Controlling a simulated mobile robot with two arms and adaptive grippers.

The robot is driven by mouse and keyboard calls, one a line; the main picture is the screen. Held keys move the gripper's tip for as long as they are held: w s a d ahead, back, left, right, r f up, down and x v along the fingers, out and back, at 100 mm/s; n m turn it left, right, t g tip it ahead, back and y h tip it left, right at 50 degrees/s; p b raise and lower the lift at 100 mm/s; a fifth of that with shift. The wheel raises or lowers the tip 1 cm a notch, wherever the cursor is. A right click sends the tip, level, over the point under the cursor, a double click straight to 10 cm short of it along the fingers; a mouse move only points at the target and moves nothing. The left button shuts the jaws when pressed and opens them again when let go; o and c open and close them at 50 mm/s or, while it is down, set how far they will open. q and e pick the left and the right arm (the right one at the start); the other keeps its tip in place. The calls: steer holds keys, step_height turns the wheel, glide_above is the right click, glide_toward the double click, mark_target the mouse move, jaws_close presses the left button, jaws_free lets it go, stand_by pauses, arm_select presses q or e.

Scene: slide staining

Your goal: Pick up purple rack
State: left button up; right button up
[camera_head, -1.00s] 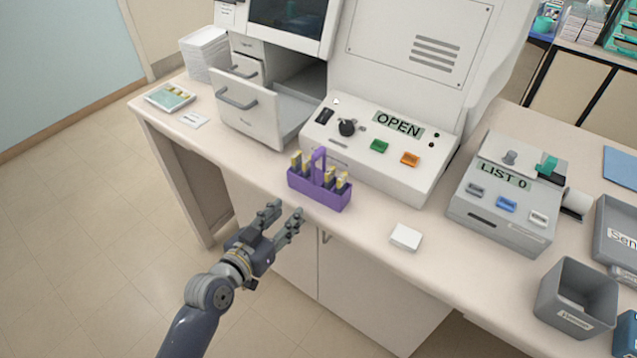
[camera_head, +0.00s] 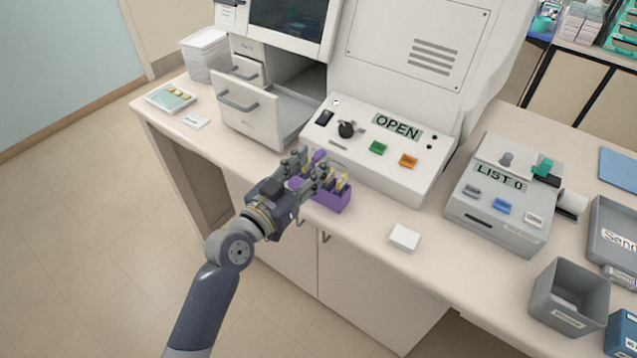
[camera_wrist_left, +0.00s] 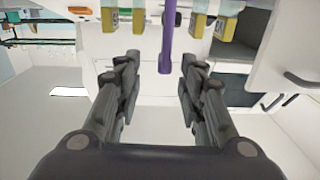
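The purple rack (camera_head: 332,198) stands on the counter in front of the machine with the OPEN display. It holds several slides with yellowish labels. My left gripper (camera_head: 310,170) is at the rack and hides part of it and its handle. In the left wrist view, the purple handle (camera_wrist_left: 167,40) hangs between the two spread fingers of the left gripper (camera_wrist_left: 157,85), with clear space on both sides. Labelled slides (camera_wrist_left: 110,18) show on either side of the handle. My right gripper is not in view.
The machine with the OPEN panel (camera_head: 425,172) stands close behind the rack. An open drawer (camera_head: 250,118) juts out to its left. A small white block (camera_head: 405,237) and the LIST 0 device (camera_head: 500,205) are to the right. The counter's front edge is close to the rack.

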mark_target(313, 159)
arm_select(q)
steer(key=shift+a+p+x, duration=0.2)
steer(key=shift+p+x, duration=0.35)
steer(key=shift+x, duration=1.65)
steer(key=shift+w+f, duration=0.1)
steer(key=shift+c, duration=0.3)
jaws_close()
